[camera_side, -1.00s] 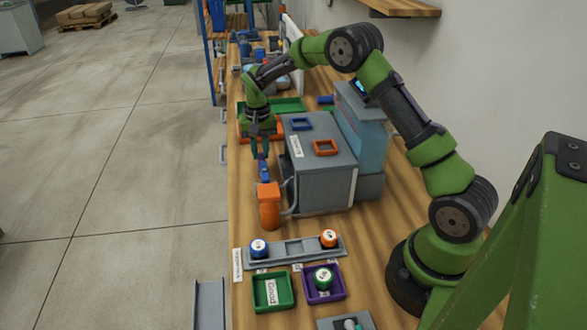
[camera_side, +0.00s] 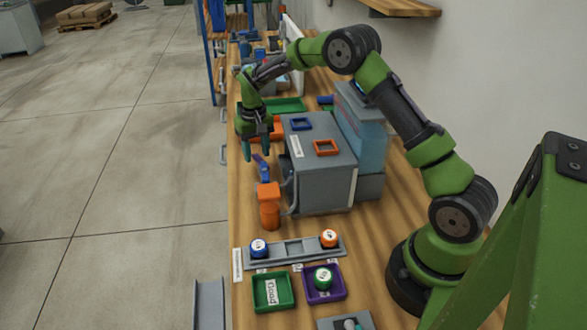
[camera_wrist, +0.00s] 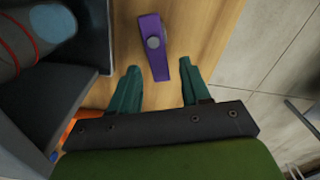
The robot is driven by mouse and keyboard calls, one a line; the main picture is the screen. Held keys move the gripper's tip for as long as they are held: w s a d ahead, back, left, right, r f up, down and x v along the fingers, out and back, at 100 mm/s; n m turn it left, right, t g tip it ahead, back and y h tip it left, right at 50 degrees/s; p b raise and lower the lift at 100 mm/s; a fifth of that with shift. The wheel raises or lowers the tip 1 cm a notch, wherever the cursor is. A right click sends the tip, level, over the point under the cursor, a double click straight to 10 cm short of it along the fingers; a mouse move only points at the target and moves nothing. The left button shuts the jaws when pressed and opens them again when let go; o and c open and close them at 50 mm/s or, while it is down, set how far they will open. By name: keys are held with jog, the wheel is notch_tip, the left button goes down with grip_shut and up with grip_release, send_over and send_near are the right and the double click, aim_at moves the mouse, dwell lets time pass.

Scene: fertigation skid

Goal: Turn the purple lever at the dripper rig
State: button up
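The purple lever (camera_wrist: 153,45) lies ahead of my gripper in the wrist view, its round pivot cap facing up and its near end between the fingertips. In the side view the lever (camera_side: 262,168) looks blue-purple and slants at the bench's left edge, behind an orange part. My gripper (camera_wrist: 157,66) is open in the wrist view, with a dark green finger on each side of the lever's near end and visible gaps. In the side view my gripper (camera_side: 259,152) hangs just beyond the lever. Whether its fingertips reach down to the lever's height is unclear.
An orange upright fitting (camera_side: 269,205) stands just in front of the lever. A grey cabinet (camera_side: 322,180) with blue and orange frames on top stands to the right. Nearer are a grey rack (camera_side: 294,248), a green tray (camera_side: 272,305) and a purple tray (camera_side: 324,296). The floor lies open left.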

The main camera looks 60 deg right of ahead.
notch_tip(320, 180, up, 17)
dwell(0.5)
dwell(1.6)
send_near(257, 156)
notch_tip(257, 156, down, 8)
jog(key=shift+a+r, duration=0.1)
dwell(0.8)
jog(key=shift+c, duration=0.5)
grip_shut()
